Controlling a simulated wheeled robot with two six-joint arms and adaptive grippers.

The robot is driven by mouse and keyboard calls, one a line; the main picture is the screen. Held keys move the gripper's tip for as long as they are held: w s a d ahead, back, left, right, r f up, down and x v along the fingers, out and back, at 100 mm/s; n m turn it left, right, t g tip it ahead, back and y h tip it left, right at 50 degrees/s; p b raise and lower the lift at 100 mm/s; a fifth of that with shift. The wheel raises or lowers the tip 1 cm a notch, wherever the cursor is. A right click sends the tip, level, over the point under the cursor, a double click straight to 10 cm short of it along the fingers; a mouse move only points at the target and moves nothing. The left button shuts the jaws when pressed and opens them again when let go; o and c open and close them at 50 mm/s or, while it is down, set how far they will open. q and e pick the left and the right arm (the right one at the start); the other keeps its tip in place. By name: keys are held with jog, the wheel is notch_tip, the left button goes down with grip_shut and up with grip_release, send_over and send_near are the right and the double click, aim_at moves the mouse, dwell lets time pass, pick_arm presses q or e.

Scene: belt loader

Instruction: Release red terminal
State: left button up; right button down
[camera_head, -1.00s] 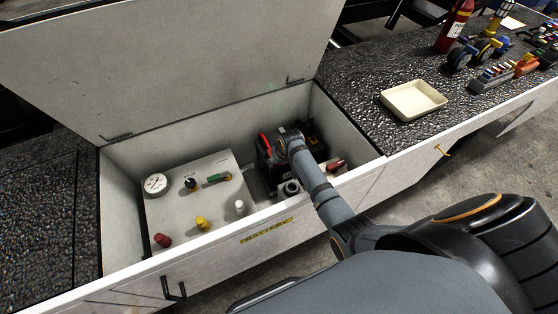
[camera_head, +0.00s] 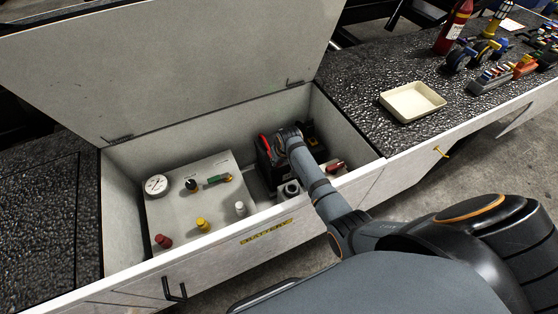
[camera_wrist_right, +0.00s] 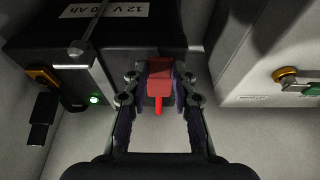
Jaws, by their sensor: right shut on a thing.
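The red terminal (camera_wrist_right: 159,78) shows in the right wrist view between the fingers of my right gripper (camera_wrist_right: 158,95). The gripper is shut on it, with one finger on each side. A thin red piece hangs below the red block. The terminal is beside the black battery (camera_wrist_right: 110,35), which carries a white "12 V" label. In the head view the battery (camera_head: 309,135) sits in the right part of the open compartment, and my right arm reaches over the front wall and hides the fingertips. A red cable (camera_head: 265,145) shows beside it. My left gripper is not in view.
The compartment lid (camera_head: 180,65) stands open. A control panel (camera_head: 205,205) with a gauge (camera_head: 156,184) and several knobs fills the left part. A cream tray (camera_head: 412,101) and a red extinguisher (camera_head: 453,27) stand on the right deck. A green light (camera_wrist_right: 94,99) is lit.

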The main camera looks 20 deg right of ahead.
jog(key=shift+w+r+g+p, duration=0.3)
jog(key=shift+r+g+p, duration=0.15)
jog(key=shift+r+g, duration=0.2)
jog(key=shift+w+r+g, duration=0.15)
jog(key=shift+w+g, duration=0.05)
jog(key=shift+g, duration=0.15)
jog(key=shift+w+r+g+b, duration=0.1)
jog(key=shift+w+g+b, duration=0.1)
jog(key=shift+g+b, duration=0.15)
jog(key=g+b, duration=0.1)
jog(key=b, duration=0.1)
jog(key=w+g+b, duration=0.1)
jog(key=b, duration=0.2)
jog(key=r+g+b, duration=0.1)
jog(key=b, duration=0.1)
jog(key=shift+w+a, duration=0.1)
jog(key=shift+w, duration=0.15)
jog(key=shift+w+r+g+b, duration=0.1)
jog(key=shift+r+g+b, duration=0.35)
jog(key=shift+b, duration=0.6)
jog(key=c, duration=1.1)
grip_release()
